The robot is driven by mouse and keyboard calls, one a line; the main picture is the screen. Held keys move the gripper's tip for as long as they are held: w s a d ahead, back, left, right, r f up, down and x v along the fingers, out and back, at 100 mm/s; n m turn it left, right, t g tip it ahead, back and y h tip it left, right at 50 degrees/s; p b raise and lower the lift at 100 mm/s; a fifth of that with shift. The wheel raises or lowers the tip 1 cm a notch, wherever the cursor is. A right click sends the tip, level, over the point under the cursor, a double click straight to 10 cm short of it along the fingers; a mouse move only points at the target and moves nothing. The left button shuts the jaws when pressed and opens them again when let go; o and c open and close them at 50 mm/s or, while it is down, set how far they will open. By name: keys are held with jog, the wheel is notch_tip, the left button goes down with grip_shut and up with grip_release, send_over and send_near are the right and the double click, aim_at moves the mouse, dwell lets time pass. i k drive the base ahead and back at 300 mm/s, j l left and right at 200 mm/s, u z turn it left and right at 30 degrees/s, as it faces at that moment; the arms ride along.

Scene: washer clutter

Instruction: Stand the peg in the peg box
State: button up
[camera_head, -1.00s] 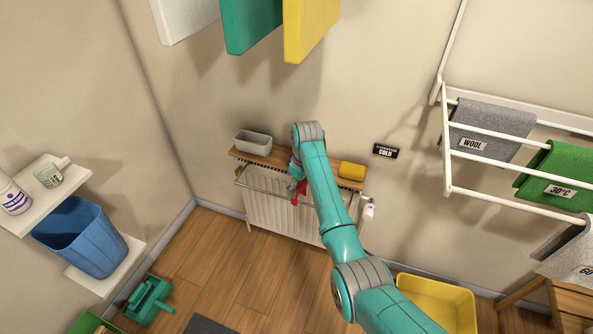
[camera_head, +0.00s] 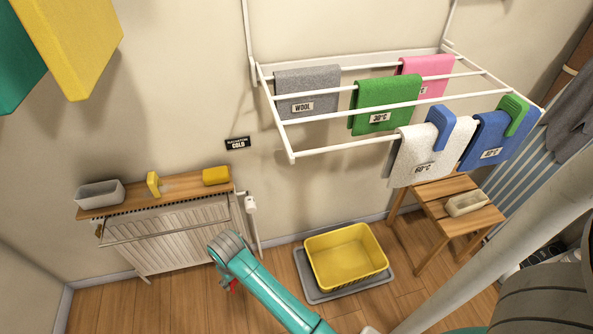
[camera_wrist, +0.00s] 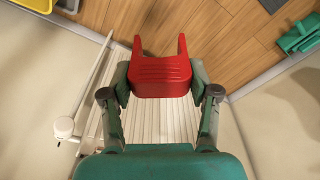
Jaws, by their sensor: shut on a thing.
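My gripper (camera_wrist: 161,85) is shut on a red U-shaped peg (camera_wrist: 161,78), with its two prongs pointing away from the wrist. In the head view the peg (camera_head: 232,286) is a small red patch, mostly hidden by my arm, in front of the radiator's right side. A grey open-topped box (camera_head: 100,192) stands at the left end of the wooden shelf (camera_head: 126,204), well apart from the gripper. It may be the peg box; no label shows.
The radiator (camera_head: 170,235) is under the shelf, which also bears an upright yellow piece (camera_head: 153,184) and a yellow block (camera_head: 216,175). A yellow basin (camera_head: 345,257), a wooden stool (camera_head: 440,200) and a drying rack (camera_head: 340,150) with towels are to the right.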

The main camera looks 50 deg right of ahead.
aim_at(466, 203)
jog(key=l+z, duration=0.1)
jog(key=z, duration=1.25)
jog(key=i+l+z, duration=0.3)
jog(key=i+z, duration=0.15)
jog(key=i, duration=0.05)
